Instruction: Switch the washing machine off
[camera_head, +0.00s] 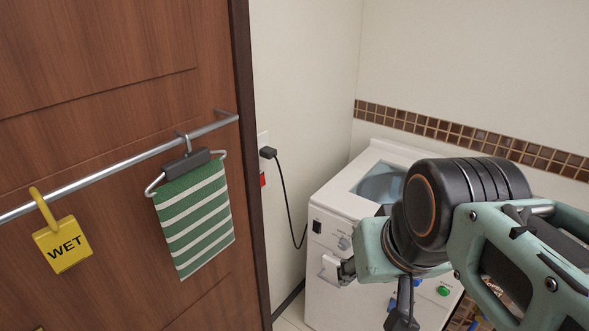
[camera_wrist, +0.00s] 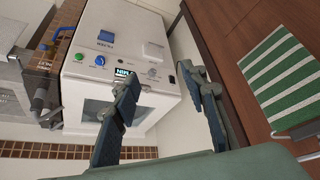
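A small black switch (camera_head: 317,226) sits at the panel's upper left and also shows in the wrist view (camera_wrist: 172,79).
A black plug (camera_head: 268,153) is in the wall left of the machine, its cord hanging down. A brown door (camera_head: 110,120) at left carries a metal rail (camera_head: 100,178), a striped green towel (camera_head: 195,220) and a yellow WET sign (camera_head: 63,245). Narrow floor space separates door and machine.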

